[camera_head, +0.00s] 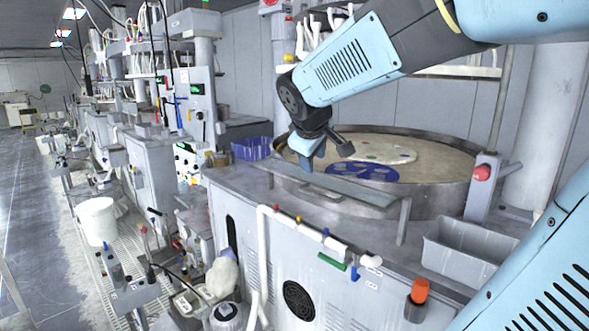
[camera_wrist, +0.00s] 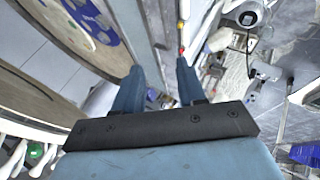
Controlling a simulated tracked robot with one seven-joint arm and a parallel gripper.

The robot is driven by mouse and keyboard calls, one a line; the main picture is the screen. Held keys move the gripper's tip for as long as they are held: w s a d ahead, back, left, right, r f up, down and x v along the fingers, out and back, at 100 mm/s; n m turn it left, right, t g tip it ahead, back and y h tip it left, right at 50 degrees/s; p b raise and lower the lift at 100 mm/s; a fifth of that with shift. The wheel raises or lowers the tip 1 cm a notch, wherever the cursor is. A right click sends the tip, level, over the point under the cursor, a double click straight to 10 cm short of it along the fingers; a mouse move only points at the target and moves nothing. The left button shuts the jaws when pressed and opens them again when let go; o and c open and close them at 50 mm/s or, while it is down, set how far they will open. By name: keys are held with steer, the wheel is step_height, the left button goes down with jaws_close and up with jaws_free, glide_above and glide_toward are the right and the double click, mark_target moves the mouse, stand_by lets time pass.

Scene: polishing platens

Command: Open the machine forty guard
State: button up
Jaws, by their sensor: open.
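A long flat grey bar (camera_head: 345,190) on posts runs along the front of the round polishing platen (camera_head: 440,165). It looks like the guard, though I can read no number forty on it. My gripper (camera_head: 308,163) hangs pointing down at the bar's left part, in front of the platen. In the wrist view my gripper (camera_wrist: 161,72) is open, its two blue fingers spread to either side of the strip that seems to be the same bar (camera_wrist: 158,35). I cannot tell whether the fingers touch it. Nothing else shows between the fingers.
A blue perforated disc (camera_head: 362,172) lies on the platen. A blue basket (camera_head: 252,148) stands behind the left corner and a grey bin (camera_head: 466,250) at the right. A red button post (camera_head: 482,180) rises beside the platen. Pipes and valves line the cabinet front.

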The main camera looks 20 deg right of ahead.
steer(key=shift+v, duration=1.2)
steer(key=shift+c, duration=0.3)
